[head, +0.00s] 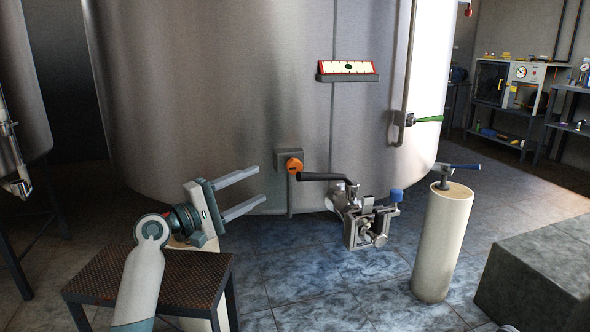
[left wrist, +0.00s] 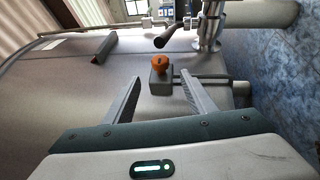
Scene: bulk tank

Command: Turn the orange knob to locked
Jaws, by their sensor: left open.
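The orange knob (head: 294,165) sits on a small grey box (head: 281,156) fixed low on the large steel tank (head: 220,90). My left gripper (head: 258,188) is open and empty, to the left of the knob and apart from it, its fingers pointing toward it. In the left wrist view the knob (left wrist: 159,62) and its box (left wrist: 160,80) show beyond and between the fingertips of the open gripper (left wrist: 161,82). Which position the knob is set to is too small to read. My right gripper is not in view.
A valve with a black lever (head: 325,177) and a blue cap (head: 397,194) stands just right of the knob. A pale cylinder post (head: 441,245) with a blue-handled lever is further right. A dark perforated stand (head: 185,280) is below my left arm. A grey block (head: 540,270) lies right.

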